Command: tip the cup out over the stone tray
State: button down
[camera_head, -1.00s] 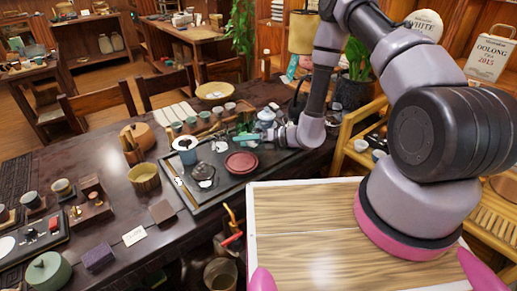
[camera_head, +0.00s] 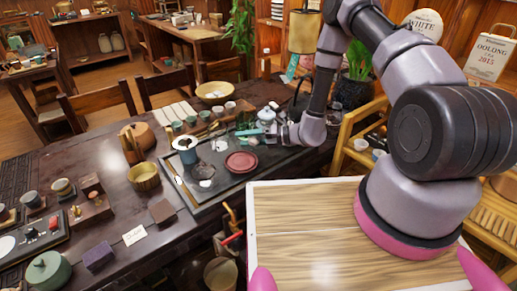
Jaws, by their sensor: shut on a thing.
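The stone tray (camera_head: 222,187) is a dark, flat slab on the tea table. A red round dish and a dark-and-white piece sit on it. My gripper (camera_head: 249,132) reaches in from the right, low over the tray's back part, behind the red dish. It is shut on a small cup, but the cup is too small and too covered to make out its tilt or contents. Teal-green shows at the gripper's end.
A white-and-blue pot (camera_head: 266,115) stands close behind my gripper. The red dish (camera_head: 241,162) lies just in front. Several small cups line up behind the tray. A yellow bowl (camera_head: 144,177) stands left.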

jog(key=shift+m, duration=0.3)
jog(key=shift+w+d+r+m+y, duration=0.2)
jog(key=shift+w+r+m, duration=0.2)
jog(key=shift+r, duration=0.15)
jog(key=shift+w+d+r+m+y, duration=0.2)
jog(key=shift+w+r+m, duration=0.15)
jog(key=shift+r, duration=0.2)
jog(key=shift+r+m+g, duration=0.1)
jog(key=shift+m+g, duration=0.2)
jog(key=shift+m, duration=0.25)
jog(key=shift+w+r+m+y+p, duration=0.15)
jog(key=shift+r+m+y+p, duration=0.2)
jog(key=shift+r+m, duration=0.2)
jog(key=f+n, duration=0.1)
jog(key=s+f+n+h, duration=0.1)
jog(key=a+f+n, duration=0.1)
jog(key=shift+s+f+n, duration=0.15)
jog(key=shift+s+n, duration=0.1)
jog(key=shift+s, duration=0.1)
jog(key=shift+f+n+h, duration=0.1)
jog(key=shift+n+h, duration=0.15)
jog(key=shift+n, duration=0.05)
